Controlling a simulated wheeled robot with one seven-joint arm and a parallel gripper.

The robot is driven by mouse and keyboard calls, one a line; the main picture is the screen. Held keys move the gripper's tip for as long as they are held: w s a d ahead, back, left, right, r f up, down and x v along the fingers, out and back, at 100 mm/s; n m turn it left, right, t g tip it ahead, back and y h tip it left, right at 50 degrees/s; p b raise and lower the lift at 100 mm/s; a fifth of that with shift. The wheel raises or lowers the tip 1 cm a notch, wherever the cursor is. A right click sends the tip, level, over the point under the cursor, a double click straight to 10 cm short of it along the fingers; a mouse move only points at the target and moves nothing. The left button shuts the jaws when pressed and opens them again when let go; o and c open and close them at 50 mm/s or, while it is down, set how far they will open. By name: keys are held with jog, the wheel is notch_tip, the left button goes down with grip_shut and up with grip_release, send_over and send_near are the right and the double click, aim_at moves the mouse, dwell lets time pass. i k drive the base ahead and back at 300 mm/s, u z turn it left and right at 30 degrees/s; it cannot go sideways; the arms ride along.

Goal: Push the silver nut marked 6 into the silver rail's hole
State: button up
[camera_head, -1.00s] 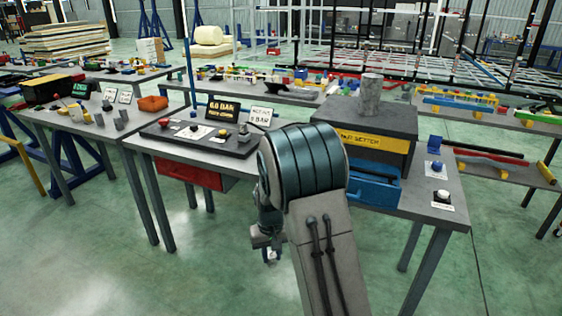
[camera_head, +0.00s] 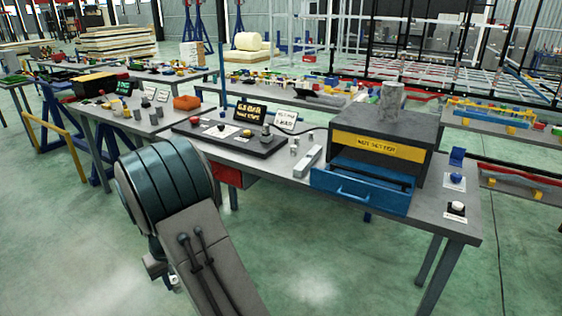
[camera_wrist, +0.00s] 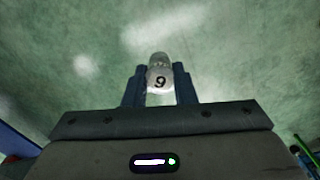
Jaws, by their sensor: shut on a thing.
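My gripper (camera_head: 162,270) hangs at the lower left in the head view, over the floor in front of the bench. In the wrist view the gripper (camera_wrist: 160,90) is shut on a silver nut (camera_wrist: 160,78) held between its two dark blue fingers. The dark mark on the nut reads as 9, or an upside-down 6. A silver bar (camera_head: 308,161), possibly the rail, lies on the bench left of the blue drawer. Its hole cannot be made out. Small silver pieces (camera_head: 294,146) stand just behind it.
The nut setter box (camera_head: 425,128) stands on the bench (camera_head: 460,225) with its blue drawer (camera_head: 358,187) pulled out. A black panel (camera_head: 265,148) with knobs is to the left. The floor in front is clear.

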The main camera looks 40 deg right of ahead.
aim_at(304, 164)
jog(key=i, duration=0.7)
jog(key=z, duration=1.05)
